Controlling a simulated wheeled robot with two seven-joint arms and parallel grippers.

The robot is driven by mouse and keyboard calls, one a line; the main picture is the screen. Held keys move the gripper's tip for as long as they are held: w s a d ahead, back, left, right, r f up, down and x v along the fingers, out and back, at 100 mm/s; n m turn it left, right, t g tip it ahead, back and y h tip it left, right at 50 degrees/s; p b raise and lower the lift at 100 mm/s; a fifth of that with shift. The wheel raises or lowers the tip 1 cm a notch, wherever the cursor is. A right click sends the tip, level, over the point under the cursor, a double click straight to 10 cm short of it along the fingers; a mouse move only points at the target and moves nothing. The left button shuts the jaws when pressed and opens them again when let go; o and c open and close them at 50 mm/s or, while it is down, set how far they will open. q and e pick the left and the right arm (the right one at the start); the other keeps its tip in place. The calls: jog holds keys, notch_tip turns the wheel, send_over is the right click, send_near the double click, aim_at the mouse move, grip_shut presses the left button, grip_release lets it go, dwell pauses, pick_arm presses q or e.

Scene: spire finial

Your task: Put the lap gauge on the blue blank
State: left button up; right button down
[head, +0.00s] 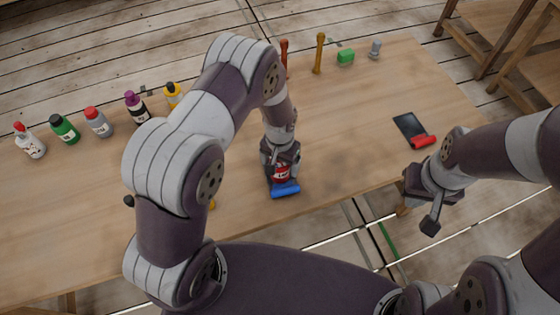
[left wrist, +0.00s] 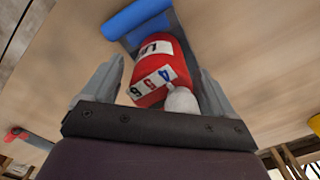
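The lap gauge (left wrist: 154,72) is red with a white label, a row of numbers and a pale knob. It also shows in the head view (head: 281,174), partly hidden by my left gripper. The blue blank (head: 285,190) is a blue roll with a dark plate near the table's front edge; its roll shows in the left wrist view (left wrist: 138,18). The gauge stands over the dark plate; their contact is hidden. My left gripper (left wrist: 160,85) is open around the gauge, with a gap at the left finger. My right gripper (head: 430,205) is off the table's front edge, its opening unclear.
A red roll (head: 423,141) with a dark plate lies on the right of the table. Several bottles (head: 97,121) line the left back. Wooden pegs (head: 319,53), a green block (head: 346,56) and a grey piece (head: 375,49) stand at the back.

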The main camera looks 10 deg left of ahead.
pick_arm(q)
jog(key=shift+r, duration=0.3)
notch_tip(320, 180, up, 12)
jog(key=b, duration=0.2)
jog(key=s+a+r+n, duration=0.1)
jog(key=s+a+r, duration=0.2)
jog(key=s, duration=0.3)
jog(key=s+a+r+n+t, duration=0.1)
jog(key=s+a+r, duration=0.2)
jog(key=s, duration=0.4)
jog(key=shift+a+r, duration=0.2)
